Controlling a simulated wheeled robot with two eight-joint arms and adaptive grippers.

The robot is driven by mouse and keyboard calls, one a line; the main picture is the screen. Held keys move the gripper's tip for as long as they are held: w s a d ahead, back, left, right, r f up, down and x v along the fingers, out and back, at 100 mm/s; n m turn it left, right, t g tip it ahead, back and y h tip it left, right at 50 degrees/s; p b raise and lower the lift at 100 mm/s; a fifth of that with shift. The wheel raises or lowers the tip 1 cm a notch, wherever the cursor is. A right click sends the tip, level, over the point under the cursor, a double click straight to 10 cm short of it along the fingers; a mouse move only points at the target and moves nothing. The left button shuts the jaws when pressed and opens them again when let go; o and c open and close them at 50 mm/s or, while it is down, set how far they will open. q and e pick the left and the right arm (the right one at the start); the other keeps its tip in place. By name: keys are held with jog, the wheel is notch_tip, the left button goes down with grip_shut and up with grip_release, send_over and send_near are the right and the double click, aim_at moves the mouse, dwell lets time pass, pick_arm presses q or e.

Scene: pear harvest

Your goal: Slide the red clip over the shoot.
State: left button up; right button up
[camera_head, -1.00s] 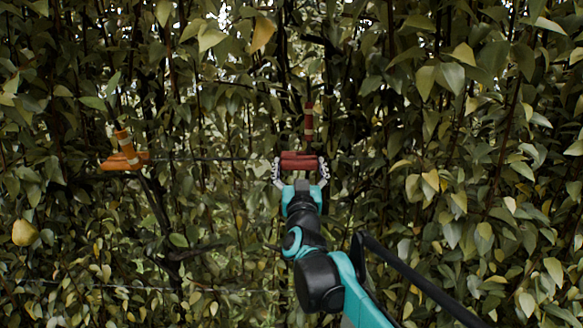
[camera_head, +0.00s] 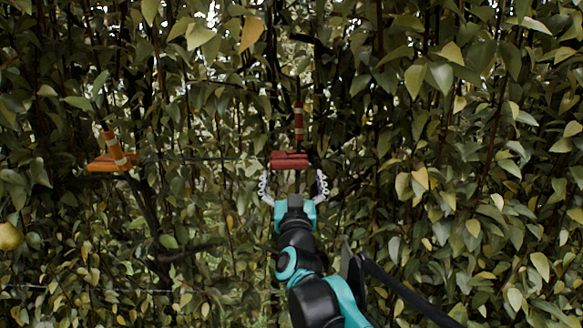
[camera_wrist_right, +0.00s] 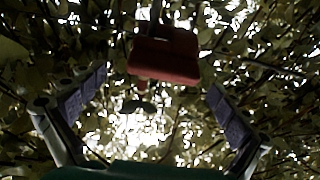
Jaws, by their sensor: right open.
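The red clip (camera_head: 290,159) hangs by itself amid the foliage, just beyond my right gripper (camera_head: 293,186). The shoot (camera_head: 298,120), with red and pale bands, rises upright behind the clip's right half. The clip covers the shoot's lower part, so I cannot tell how far the clip sits around it. My right gripper is open, with one finger low on each side of the clip and a gap to it. In the right wrist view the clip (camera_wrist_right: 163,55) is ahead of the spread fingers, and nothing is between them. My left gripper is not in view.
An orange clip (camera_head: 108,163) sits at a shoot with orange and pale bands (camera_head: 115,147) on the left. A thin horizontal wire (camera_head: 205,158) runs between the clips. A yellow pear (camera_head: 9,236) hangs at the left edge. Dense leaves surround everything.

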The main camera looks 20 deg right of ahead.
jog(key=v, duration=0.7)
jog(key=shift+s, duration=0.35)
jog(key=s+a+f+n+g+y+b, duration=0.25)
jog(key=f+b, duration=0.45)
jog(key=f, duration=0.6)
jog(key=s+a+f+n+g+y+b, duration=0.1)
jog(key=s+a+f+y+b, duration=0.15)
jog(key=f+b, duration=0.75)
jog(key=s+a+f+n+g+y+b, duration=0.1)
jog(key=s+a+f+g+y+b, duration=0.2)
jog(key=f, duration=1.3)
jog(key=s+d+f+g+b, duration=0.1)
jog(key=s+f+b, duration=0.4)
jog(key=f, duration=0.7)
jog(key=s+d+f+m+g+h+b, duration=0.1)
jog(key=s+f+g+b, duration=0.3)
jog(key=f, duration=0.9)
jog(key=s+d+f+g+b, duration=0.2)
jog(key=s+f+b, duration=0.5)
jog(key=f, duration=0.5)
jog(key=shift+f+g+h+b, duration=0.15)
jog(key=shift+g+h+b, duration=0.25)
jog(key=shift+g+b, duration=0.2)
